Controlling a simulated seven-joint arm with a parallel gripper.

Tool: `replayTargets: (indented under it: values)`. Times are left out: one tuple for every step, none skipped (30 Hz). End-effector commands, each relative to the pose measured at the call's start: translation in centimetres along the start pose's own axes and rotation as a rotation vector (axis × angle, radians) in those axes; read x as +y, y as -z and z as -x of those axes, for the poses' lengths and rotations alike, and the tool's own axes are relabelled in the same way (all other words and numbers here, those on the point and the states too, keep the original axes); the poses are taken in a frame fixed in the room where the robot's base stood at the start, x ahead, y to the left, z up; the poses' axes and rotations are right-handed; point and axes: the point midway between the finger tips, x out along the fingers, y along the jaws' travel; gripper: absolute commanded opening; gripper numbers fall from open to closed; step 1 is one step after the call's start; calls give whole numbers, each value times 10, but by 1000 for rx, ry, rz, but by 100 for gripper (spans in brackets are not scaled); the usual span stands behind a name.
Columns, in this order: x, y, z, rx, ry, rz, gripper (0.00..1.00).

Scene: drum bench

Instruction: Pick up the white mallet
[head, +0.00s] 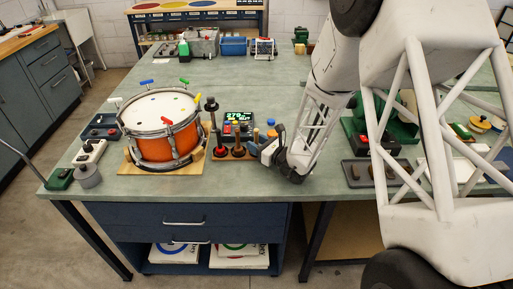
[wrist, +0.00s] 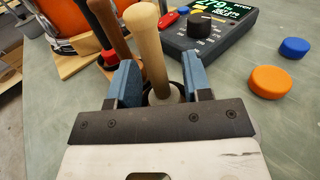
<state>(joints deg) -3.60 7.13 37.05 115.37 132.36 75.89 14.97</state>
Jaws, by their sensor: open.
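In the wrist view my gripper (wrist: 160,82) is open, with one blue finger on each side of a pale wooden mallet handle (wrist: 145,42). The handle's lower end meets a whitish rounded part (wrist: 166,98), partly hidden by the gripper; this looks like the white mallet. I cannot tell whether the fingers touch it. A brown handle (wrist: 108,25) and a red-topped piece (wrist: 108,57) stand just left of it. In the head view my gripper (head: 268,150) is low at the right end of a small wooden rack (head: 234,157). The white mallet is not clear there.
An orange drum (head: 165,146) stands on a wooden board left of the rack. A dark meter with a green display (head: 238,117) is behind the rack. Orange (wrist: 270,82) and blue (wrist: 294,48) caps lie right of my gripper.

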Motion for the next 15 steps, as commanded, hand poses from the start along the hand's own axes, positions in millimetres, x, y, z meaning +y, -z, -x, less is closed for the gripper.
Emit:
replayTargets:
  values:
    - [0,0,0,0,0,0,45]
    - [0,0,0,0,0,0,45]
    - [0,0,0,0,0,0,45]
    - [0,0,0,0,0,0,45]
    - [0,0,0,0,0,0,45]
    - [0,0,0,0,0,0,45]
    - [0,0,0,0,0,0,45]
    - [0,0,0,0,0,0,45]
    - [0,0,0,0,0,0,45]
    - [0,0,0,0,0,0,45]
    - [0,0,0,0,0,0,45]
    - [0,0,0,0,0,0,45]
    - [0,0,0,0,0,0,42]
    - [0,0,0,0,0,0,37]
    - [0,0,0,0,0,0,31]
